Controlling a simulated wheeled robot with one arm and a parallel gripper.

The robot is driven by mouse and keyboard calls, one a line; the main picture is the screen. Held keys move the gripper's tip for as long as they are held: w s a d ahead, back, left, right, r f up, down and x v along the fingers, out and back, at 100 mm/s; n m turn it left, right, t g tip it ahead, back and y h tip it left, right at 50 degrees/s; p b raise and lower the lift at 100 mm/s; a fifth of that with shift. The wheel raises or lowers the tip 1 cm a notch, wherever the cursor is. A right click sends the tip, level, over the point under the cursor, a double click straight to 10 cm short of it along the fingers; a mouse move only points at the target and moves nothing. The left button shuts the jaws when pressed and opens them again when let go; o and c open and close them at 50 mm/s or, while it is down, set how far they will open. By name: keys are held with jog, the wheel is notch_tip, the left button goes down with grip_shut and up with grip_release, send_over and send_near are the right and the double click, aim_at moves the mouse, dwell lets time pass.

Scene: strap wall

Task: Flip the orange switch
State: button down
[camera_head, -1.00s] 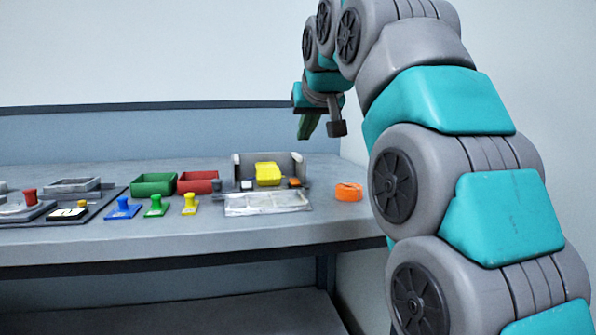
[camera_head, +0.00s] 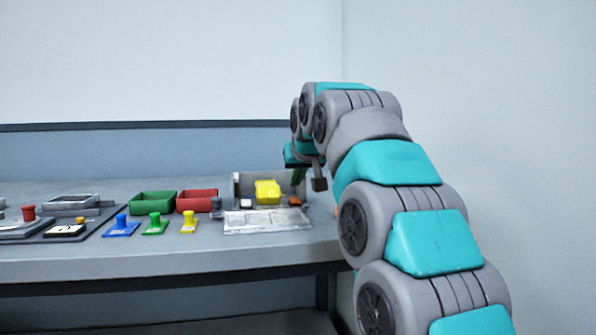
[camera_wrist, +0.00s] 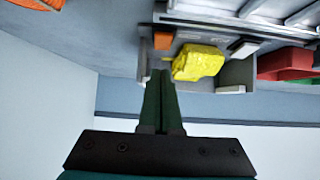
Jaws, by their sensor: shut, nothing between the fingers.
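The orange switch (camera_head: 295,201) is a small orange block at the right front of a grey open-fronted housing (camera_head: 237,186). In the wrist view the orange switch (camera_wrist: 162,40) shows upside down, just beyond my fingertips. My gripper (camera_head: 299,183) is above and behind the switch at the housing's right side, with dark green fingers pointing down. In the wrist view my gripper (camera_wrist: 161,76) has its fingers together and empty. I see a gap between the fingertips and the switch; contact is not visible.
A yellow lump (camera_head: 268,191) sits in the housing, close to my fingers, with a white block (camera_head: 247,201) beside it. A pale tray (camera_head: 265,221) lies in front. Red (camera_head: 198,200) and green (camera_head: 153,202) bins stand left. An orange ring (camera_wrist: 35,5) lies right of the housing on the bench.

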aim_at(295, 201)
jog(key=shift+w+f, duration=0.15)
jog(key=shift+f, duration=1.2)
jog(key=shift+w+r+p, duration=0.1)
jog(key=shift+r+p, duration=0.05)
jog(key=shift+p, duration=0.15)
jog(key=shift+w+g+p, duration=0.1)
jog(key=shift+g+p, duration=0.2)
jog(key=shift+p, duration=0.45)
jog(key=shift+a+f, duration=0.1)
jog(key=shift+f, duration=0.25)
jog(key=shift+w+r, duration=0.1)
jog(key=shift+w+a+r+p, duration=0.2)
jog(key=shift+w+p, duration=0.35)
jog(key=shift+w, duration=0.05)
